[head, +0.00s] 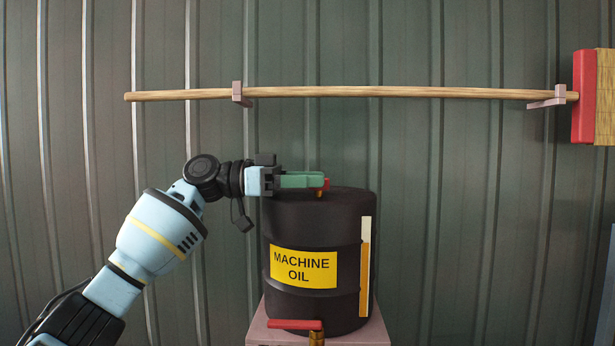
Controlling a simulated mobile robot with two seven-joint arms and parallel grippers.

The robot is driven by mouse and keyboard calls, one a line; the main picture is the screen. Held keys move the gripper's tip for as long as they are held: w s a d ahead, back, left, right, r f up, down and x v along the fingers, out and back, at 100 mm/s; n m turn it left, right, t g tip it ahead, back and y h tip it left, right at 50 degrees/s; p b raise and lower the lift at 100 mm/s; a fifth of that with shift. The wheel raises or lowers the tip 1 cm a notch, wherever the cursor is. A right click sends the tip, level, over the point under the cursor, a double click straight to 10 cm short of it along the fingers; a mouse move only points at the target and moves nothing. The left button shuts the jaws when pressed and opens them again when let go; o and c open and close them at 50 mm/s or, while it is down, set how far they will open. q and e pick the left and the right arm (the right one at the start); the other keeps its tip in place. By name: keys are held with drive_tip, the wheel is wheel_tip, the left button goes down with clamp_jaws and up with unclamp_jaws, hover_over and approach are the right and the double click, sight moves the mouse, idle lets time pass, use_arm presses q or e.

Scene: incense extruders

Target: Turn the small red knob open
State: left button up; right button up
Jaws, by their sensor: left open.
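A black drum (280,222) with a yellow "MACHINE OIL" label stands in the middle of the head view. A small red knob (326,184) sits on a brass stem on top of the drum. My left gripper (318,180) reaches in from the left, level, just above the drum's top. Its green fingertips are at the knob and cover part of it. I cannot tell whether they touch it. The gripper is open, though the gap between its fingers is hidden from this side. My right gripper is not in view.
A larger red lever (295,324) on a brass tap is low at the drum's front. The drum rests on a pinkish stand (262,336). A broom (400,91) hangs on wall brackets above. Space right of the drum is clear.

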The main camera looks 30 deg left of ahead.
use_arm(q)
drive_tip(key=shift+w+d+f, duration=0.1)
drive_tip(key=shift+w+d, duration=0.05)
drive_tip(key=c, duration=1)
